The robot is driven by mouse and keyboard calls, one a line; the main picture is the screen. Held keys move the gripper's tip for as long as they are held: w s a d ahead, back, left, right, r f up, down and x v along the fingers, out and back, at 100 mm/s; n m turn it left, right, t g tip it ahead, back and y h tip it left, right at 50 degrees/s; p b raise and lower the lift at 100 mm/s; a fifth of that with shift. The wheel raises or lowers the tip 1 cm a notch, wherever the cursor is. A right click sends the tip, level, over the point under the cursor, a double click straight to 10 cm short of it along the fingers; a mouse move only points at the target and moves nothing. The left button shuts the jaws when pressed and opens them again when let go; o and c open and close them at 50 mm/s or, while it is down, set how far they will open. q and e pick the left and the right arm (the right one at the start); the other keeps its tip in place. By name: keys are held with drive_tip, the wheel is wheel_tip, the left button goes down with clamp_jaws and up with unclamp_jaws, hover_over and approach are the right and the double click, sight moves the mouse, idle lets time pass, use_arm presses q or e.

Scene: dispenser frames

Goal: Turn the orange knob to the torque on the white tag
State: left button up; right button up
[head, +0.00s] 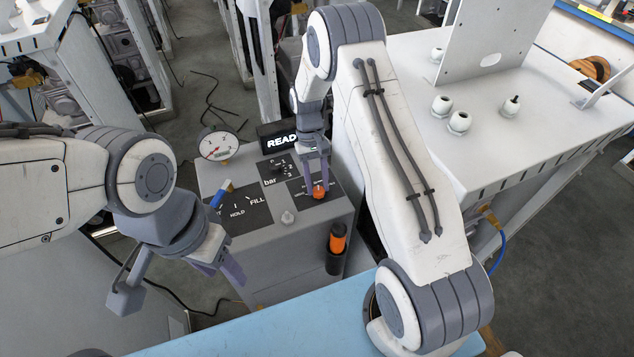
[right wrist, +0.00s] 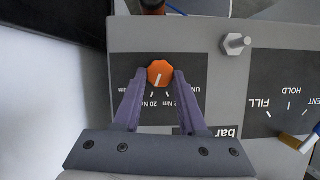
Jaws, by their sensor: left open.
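The orange knob (head: 319,191) sits on a black dial plate on top of the grey dispenser box. In the right wrist view the knob (right wrist: 160,73) carries a white pointer line aimed down and slightly left, roughly toward the "20 Nm" mark. Other marks are partly covered by the fingers. My right gripper (head: 318,183) comes down from above; in the right wrist view its fingertips (right wrist: 160,71) lie against both sides of the knob. My left gripper (head: 222,272) is open and empty, left of the box. I cannot make out a readable white tag.
The box top also holds a pressure gauge (head: 218,146), a READY display (head: 281,137), a bar dial (head: 278,168), a FILL/HOLD plate (head: 242,215) with a blue lever, and a metal bolt (head: 288,217). An orange-and-black cylinder (head: 337,243) is on the front.

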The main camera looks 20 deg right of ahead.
drive_tip(key=o, duration=0.4)
drive_tip(key=b+v, duration=0.2)
drive_tip(key=v, duration=0.8)
drive_tip(key=shift+w+r, duration=0.1)
drive_tip(key=shift+r, duration=0.15)
drive_tip(key=shift+a, duration=0.1)
